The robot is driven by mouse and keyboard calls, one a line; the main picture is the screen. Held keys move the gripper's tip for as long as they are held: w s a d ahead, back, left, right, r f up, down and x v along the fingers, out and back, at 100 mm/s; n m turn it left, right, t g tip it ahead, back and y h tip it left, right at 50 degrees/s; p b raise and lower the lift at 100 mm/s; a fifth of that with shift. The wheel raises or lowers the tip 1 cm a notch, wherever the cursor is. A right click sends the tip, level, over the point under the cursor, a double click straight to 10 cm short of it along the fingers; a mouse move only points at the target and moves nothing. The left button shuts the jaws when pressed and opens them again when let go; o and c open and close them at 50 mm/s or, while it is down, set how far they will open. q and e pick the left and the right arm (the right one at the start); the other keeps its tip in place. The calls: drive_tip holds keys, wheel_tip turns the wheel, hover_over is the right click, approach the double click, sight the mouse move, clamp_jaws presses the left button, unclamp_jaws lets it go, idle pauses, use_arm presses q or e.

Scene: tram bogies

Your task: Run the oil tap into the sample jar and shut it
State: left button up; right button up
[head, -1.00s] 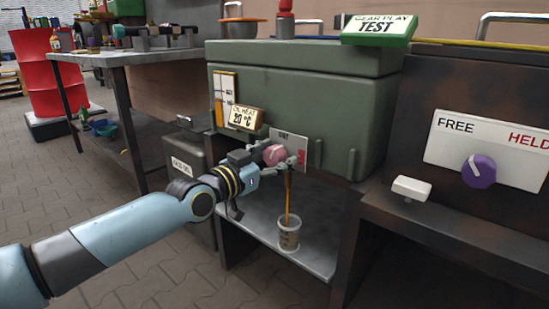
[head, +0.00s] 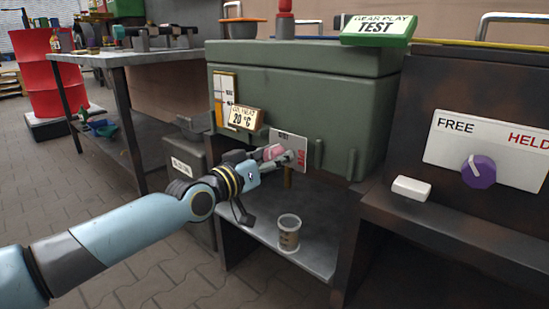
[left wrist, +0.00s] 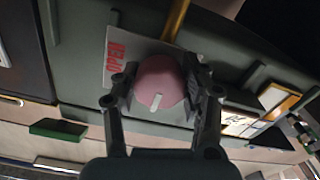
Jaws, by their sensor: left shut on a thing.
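My left gripper (head: 272,154) is shut on the pink round tap knob (left wrist: 158,82), one finger on each side. A white plate (head: 300,150) behind the knob carries the red word OPEN, readable in the left wrist view. The knob's white mark points away from the brass spout (left wrist: 177,18) and is not towards OPEN. In the head view the spout (head: 288,177) shows below the plate, with no oil stream under it. The sample jar (head: 289,232), a pale cup, stands upright on the shelf below. Its oil level is unclear. My right gripper is out of view.
The tap is on a green housing (head: 330,115) bearing a 20 °C sign (head: 242,118). A FREE/HELD panel (head: 490,150) with a purple knob (head: 479,171) stands at right. The grey shelf (head: 318,255) is clear around the jar.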

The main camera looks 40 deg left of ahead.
use_arm(q)
drive_tip(key=o, duration=1.2)
